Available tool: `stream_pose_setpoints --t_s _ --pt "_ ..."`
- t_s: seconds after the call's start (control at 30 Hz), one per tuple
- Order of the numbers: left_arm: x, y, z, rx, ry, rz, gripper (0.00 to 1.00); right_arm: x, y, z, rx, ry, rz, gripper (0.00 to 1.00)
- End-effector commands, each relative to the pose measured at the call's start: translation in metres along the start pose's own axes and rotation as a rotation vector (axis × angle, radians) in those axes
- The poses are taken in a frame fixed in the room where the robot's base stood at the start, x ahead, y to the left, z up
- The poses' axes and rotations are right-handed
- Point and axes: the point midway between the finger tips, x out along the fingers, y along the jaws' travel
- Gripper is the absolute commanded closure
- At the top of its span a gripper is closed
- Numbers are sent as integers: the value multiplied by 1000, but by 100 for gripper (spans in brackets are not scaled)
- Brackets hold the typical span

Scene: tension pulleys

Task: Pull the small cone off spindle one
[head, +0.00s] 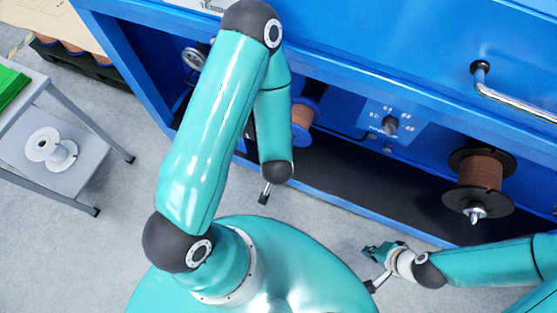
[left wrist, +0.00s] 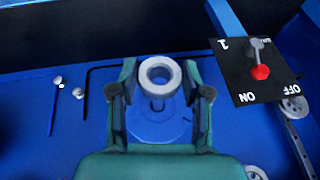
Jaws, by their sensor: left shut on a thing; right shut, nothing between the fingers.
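In the left wrist view, a small pale grey ring-shaped cone (left wrist: 158,75) with a round hole sits between the two fingers of my left gripper (left wrist: 158,90), which is shut on it. A round blue disc (left wrist: 150,130) and a short shaft lie behind it. I cannot tell whether the cone still touches the shaft. A switch plate marked 1 (left wrist: 245,90) with a red-tipped lever is to the right. In the head view my own arm hides the left gripper. My right gripper (head: 370,252) is shut and empty, low in front of the blue machine.
The blue machine (head: 350,60) spans the back. A copper spool (head: 480,168) with black flanges and a silver tip is at right; a blue-flanged copper spool (head: 303,115) is partly behind my arm. A grey cart (head: 95,150) with a white spool (head: 52,150) stands left.

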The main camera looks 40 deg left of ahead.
Motion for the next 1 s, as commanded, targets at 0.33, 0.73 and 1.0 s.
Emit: stream_pose_setpoints --t_s 0.33,0.73,1.0 --pt "-2 0 2 1 -3 -1 89 -5 -2 0 0 0 0 100" --pt "-12 0 22 3 -6 1 89 -36 -13 0 0 0 0 100" --pt "-15 0 38 4 -6 1 89 -49 -18 0 0 0 0 100"
